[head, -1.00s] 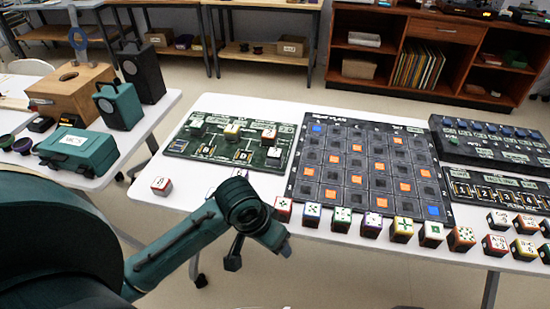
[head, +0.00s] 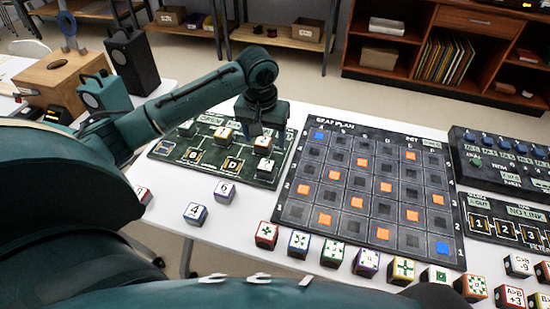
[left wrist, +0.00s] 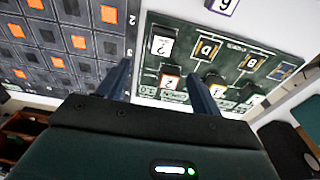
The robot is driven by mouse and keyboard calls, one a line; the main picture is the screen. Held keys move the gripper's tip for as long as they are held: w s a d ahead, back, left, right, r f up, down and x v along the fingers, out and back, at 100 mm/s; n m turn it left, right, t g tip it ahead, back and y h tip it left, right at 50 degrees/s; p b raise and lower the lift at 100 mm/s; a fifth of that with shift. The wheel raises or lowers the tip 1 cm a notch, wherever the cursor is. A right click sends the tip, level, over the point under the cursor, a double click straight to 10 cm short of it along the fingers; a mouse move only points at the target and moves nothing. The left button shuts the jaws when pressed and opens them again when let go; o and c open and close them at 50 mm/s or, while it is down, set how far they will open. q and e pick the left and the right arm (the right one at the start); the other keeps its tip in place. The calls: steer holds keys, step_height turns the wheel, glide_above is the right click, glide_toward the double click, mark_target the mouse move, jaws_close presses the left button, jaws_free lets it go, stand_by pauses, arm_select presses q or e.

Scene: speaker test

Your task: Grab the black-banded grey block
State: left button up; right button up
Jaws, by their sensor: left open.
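A pale-topped block with dark edges and a "2" on top, which looks like the black-banded grey block (head: 265,167), sits on the green board (head: 163,150) near its right end. It also shows in the left wrist view (left wrist: 160,44). My left gripper (head: 262,126) is above the board's right end, pointing down. In the left wrist view my left gripper (left wrist: 159,70) has its fingers apart with nothing held. An orange-edged block (left wrist: 170,82) shows between the fingers, and the grey block lies just beyond the fingertips. My right gripper is not in view.
A yellow-edged block (head: 224,134) and a green-edged block (head: 187,128) stand on the same board. A dark grid panel (head: 365,190) lies close to its right. Loose blocks (head: 196,213) stand in front, and several more line the table's front edge.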

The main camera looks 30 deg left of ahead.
arm_select(q)
glide_above(266, 165)
steer(key=f, duration=0.4)
steer(key=s+f, duration=0.1)
steer(key=f, duration=0.2)
steer(key=shift+d, duration=0.25)
steer(key=shift+w+a+f+b, duration=0.1)
steer(key=shift+w+f+b, duration=0.05)
steer(key=shift+f, duration=0.75)
steer(key=shift+w+a+f+b, duration=0.1)
steer(key=shift+w+f, duration=0.1)
steer(key=shift+f, duration=0.75)
steer(key=shift+w+a+f+b, duration=0.1)
steer(key=shift+w+f+b, duration=0.05)
steer(key=shift+f, duration=0.75)
steer(key=shift+c, duration=0.5)
steer(key=c, duration=1)
